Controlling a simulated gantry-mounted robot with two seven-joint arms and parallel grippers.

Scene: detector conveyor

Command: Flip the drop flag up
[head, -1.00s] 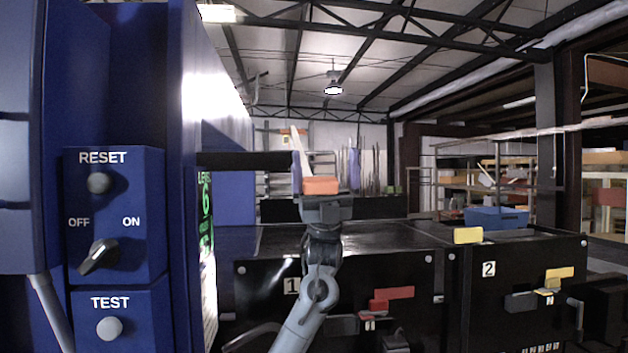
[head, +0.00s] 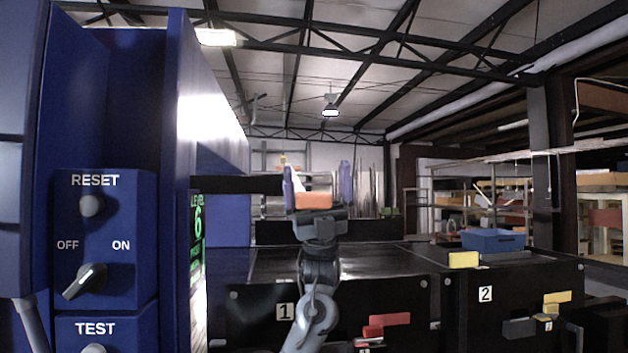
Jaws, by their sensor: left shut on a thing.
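My left gripper (head: 318,188) is raised above the black conveyor top, with a purple finger on each side. It is shut on an orange block (head: 313,201) that shows between the fingers. A narrow white piece stands beside the left finger; I cannot tell what it belongs to. A red flag-like piece (head: 388,320) is on the front of the black unit marked 1, apart from the gripper. A yellow flag-like piece (head: 557,297) is on the unit marked 2. I cannot tell which piece is the drop flag. My right gripper is not in view.
A blue detector panel with reset (head: 91,206), off/on (head: 84,281) and test controls stands close at the left. A yellow block (head: 463,260) and a blue bin (head: 493,241) sit on the right unit. The black conveyor top (head: 375,262) is bare.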

